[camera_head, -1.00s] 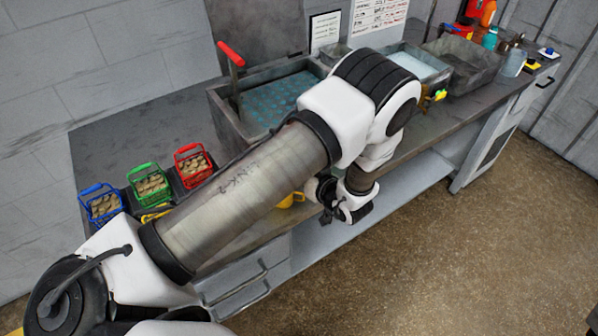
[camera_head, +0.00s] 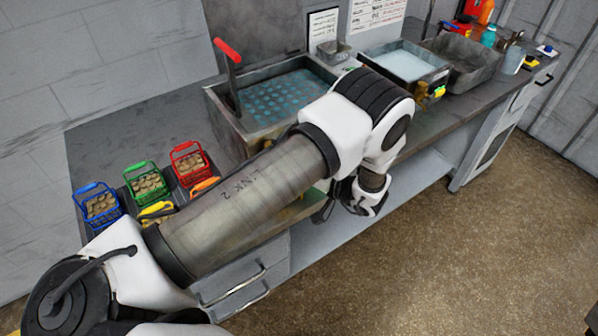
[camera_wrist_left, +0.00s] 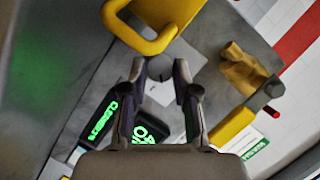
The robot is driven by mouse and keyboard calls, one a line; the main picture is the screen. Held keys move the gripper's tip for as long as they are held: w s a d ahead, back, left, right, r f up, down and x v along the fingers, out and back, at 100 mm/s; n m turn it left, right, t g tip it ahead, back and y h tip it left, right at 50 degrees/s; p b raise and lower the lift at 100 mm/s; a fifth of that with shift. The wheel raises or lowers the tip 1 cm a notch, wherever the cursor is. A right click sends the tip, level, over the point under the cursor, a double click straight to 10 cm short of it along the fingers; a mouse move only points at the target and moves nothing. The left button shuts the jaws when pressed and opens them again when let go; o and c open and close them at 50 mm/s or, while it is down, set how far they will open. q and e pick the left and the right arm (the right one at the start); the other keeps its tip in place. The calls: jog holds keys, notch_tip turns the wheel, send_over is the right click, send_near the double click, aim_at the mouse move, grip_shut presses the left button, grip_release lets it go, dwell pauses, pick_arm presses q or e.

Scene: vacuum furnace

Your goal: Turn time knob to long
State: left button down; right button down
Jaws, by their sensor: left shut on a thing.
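A small dark round knob (camera_wrist_left: 160,67) sits on a grey panel in the left wrist view, with a thin line on the pale plate beside it. My left gripper (camera_wrist_left: 164,74) has its two fingers on either side of this knob and is shut on it. Which mark the knob points to is too small to read. In the head view my left arm reaches across the front of the bench, and its links hide the knob and the fingertips. My right gripper is in neither view.
A yellow handle (camera_wrist_left: 150,45) passes close above the fingertips. A tank with blue liquid (camera_head: 285,100) and several small baskets stand on the bench. The floor in front is clear.

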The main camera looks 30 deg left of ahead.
pick_arm(q)
jog(key=m+g+y+b, duration=0.1)
jog(key=m, duration=0.2)
jog(key=shift+w+f+b, duration=0.1)
jog(key=shift+f+b, duration=0.1)
jog(key=shift+b, duration=0.2)
jog(key=shift+m+y+b, duration=0.3)
jog(key=shift+m, duration=0.3)
jog(key=shift+a+r, duration=0.1)
